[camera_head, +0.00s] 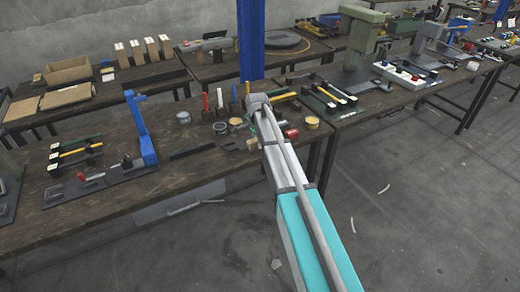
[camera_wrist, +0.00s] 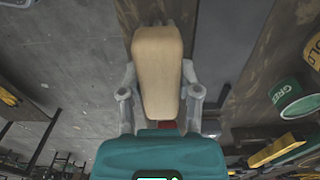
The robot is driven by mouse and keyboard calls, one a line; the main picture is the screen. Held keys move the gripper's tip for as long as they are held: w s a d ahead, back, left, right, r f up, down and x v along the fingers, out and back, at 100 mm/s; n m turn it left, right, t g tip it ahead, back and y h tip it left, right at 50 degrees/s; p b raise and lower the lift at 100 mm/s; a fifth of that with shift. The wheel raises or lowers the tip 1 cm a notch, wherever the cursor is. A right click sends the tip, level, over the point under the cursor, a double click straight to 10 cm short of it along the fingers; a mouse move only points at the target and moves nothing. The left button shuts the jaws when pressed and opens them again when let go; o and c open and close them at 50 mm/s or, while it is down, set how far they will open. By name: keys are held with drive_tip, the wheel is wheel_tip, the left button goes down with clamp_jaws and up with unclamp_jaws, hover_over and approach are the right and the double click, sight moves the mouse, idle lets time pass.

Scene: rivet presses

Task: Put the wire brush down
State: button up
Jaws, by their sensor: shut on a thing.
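The wire brush (camera_wrist: 157,70) shows in the wrist view as a long pale wooden block, and its bristles are not visible. My gripper (camera_wrist: 160,98) has one grey finger on each side of it and is shut on it. In the head view, my arm reaches over the near right end of the left workbench (camera_head: 130,195). There my gripper is mostly hidden by my own arm. A small tan piece (camera_head: 252,144) beside the arm may be the brush. I cannot tell whether it touches the bench top.
Tins (camera_head: 220,128) and upright coloured-handled tools (camera_head: 206,101) stand near my arm. A red item (camera_head: 292,134) and a yellow-topped tin (camera_head: 312,123) lie to its right. A green-labelled tin (camera_wrist: 292,98) shows in the wrist view.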

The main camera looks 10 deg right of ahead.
drive_tip(key=shift+f+b, duration=0.95)
drive_tip(key=shift+f, duration=0.3)
drive_tip(key=shift+f, duration=0.15)
drive_tip(key=o, duration=1)
wheel_tip(320, 180, up, 12)
drive_tip(key=p, duration=1.2)
drive_tip(key=shift+r, duration=0.2)
drive_tip(key=shift+s, duration=0.1)
